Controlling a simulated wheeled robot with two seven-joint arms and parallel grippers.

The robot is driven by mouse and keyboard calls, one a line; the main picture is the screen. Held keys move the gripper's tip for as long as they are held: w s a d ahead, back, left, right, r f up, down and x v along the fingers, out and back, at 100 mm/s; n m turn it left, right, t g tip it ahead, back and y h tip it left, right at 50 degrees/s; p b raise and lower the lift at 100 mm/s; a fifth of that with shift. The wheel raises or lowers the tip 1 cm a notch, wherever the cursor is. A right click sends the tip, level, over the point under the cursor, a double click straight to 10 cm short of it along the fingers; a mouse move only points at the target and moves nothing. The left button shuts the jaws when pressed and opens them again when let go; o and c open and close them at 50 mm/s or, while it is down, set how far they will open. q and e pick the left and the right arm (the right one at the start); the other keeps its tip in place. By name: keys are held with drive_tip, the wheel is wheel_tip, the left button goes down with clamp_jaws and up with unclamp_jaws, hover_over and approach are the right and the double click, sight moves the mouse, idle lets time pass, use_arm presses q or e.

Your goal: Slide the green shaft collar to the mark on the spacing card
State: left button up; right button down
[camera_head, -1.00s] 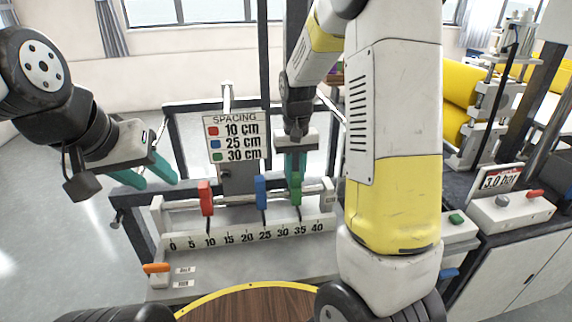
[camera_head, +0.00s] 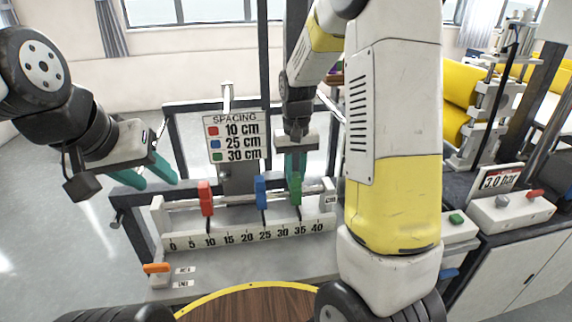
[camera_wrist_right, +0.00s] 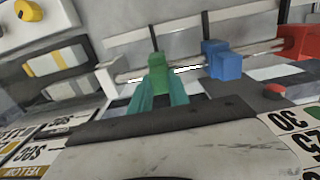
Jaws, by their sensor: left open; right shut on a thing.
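The green shaft collar (camera_head: 296,193) sits on the horizontal rod, right of the blue collar (camera_head: 260,190) and the red collar (camera_head: 205,198). Its thin pointer hangs down close to the 35 on the scale (camera_head: 245,236). The spacing card (camera_head: 234,137) lists red 10 cm, blue 25 cm and green 30 cm. My right gripper (camera_head: 295,172) is shut on the green collar from above; in the right wrist view, its teal fingers (camera_wrist_right: 158,97) close around that collar (camera_wrist_right: 158,72). My left gripper (camera_head: 158,175) is open and empty, left of the red collar.
An orange lever (camera_head: 156,268) is at the fixture's front left. My right arm hides the area just right of the rod's end.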

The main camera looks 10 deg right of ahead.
drive_tip(key=shift+a, duration=2.75)
drive_tip(key=c, duration=1.2)
unclamp_jaws()
drive_tip(key=shift+a, duration=0.1)
drive_tip(key=shift+c, duration=0.2)
drive_tip(key=shift+r, duration=0.1)
drive_tip(key=shift+r, duration=0.4)
wheel_tip(320, 180, up, 7)
